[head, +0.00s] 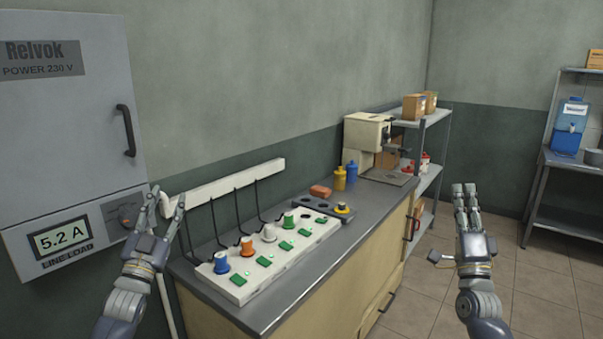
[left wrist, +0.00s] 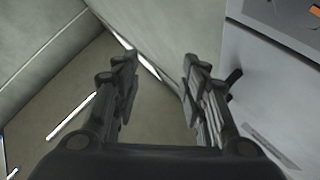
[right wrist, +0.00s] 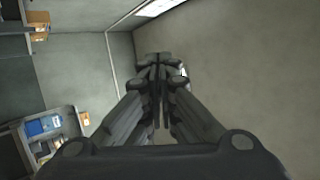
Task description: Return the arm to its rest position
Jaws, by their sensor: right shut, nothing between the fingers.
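My left gripper (head: 166,205) is raised in front of the grey power cabinet (head: 62,110), near its lower right corner and left of the counter. Its fingers are spread and empty, which the left wrist view (left wrist: 160,75) also shows. My right gripper (head: 465,190) points upward over the open floor, to the right of the counter. Its fingers are together with nothing between them, as in the right wrist view (right wrist: 158,62).
The counter (head: 300,292) holds a white panel (head: 240,289) with coloured knobs and green buttons, two bottles and a beige machine (head: 367,132). A shelf (head: 432,118) stands behind. Tiled floor (head: 530,290) is clear at the right.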

